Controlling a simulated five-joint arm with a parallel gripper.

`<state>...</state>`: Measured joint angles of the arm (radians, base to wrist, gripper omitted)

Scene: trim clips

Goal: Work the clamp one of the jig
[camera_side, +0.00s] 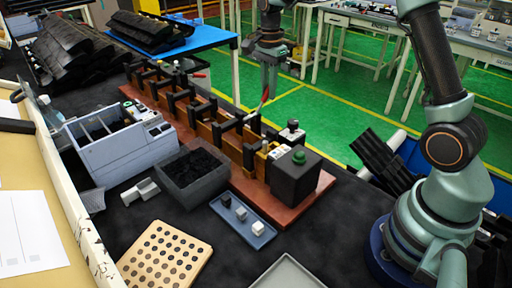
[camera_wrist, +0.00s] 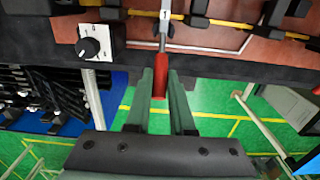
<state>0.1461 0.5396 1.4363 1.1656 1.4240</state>
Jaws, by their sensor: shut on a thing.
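The jig (camera_side: 325,186) is a long red-brown base with black brackets along an orange-brown rail; part of its base (camera_wrist: 215,38) shows at the top of the wrist view. The clamp one's red handle (camera_wrist: 160,82) lies between the fingers of my gripper (camera_wrist: 161,90), which is shut on it. A grey metal lever (camera_wrist: 163,28) runs from the handle to a white tag marked 1. In the side view my gripper (camera_side: 268,78) points down over the jig's back edge, with the red handle (camera_side: 265,95) at its tips. Another red handle (camera_side: 199,75) stands farther left.
A black box (camera_side: 296,180) with a green button stands at the jig's near end, beside a small knob box (camera_wrist: 98,45). A blue tray (camera_side: 262,240) with small blocks, a dark bin (camera_side: 190,190) and a perforated board (camera_side: 165,258) lie in front.

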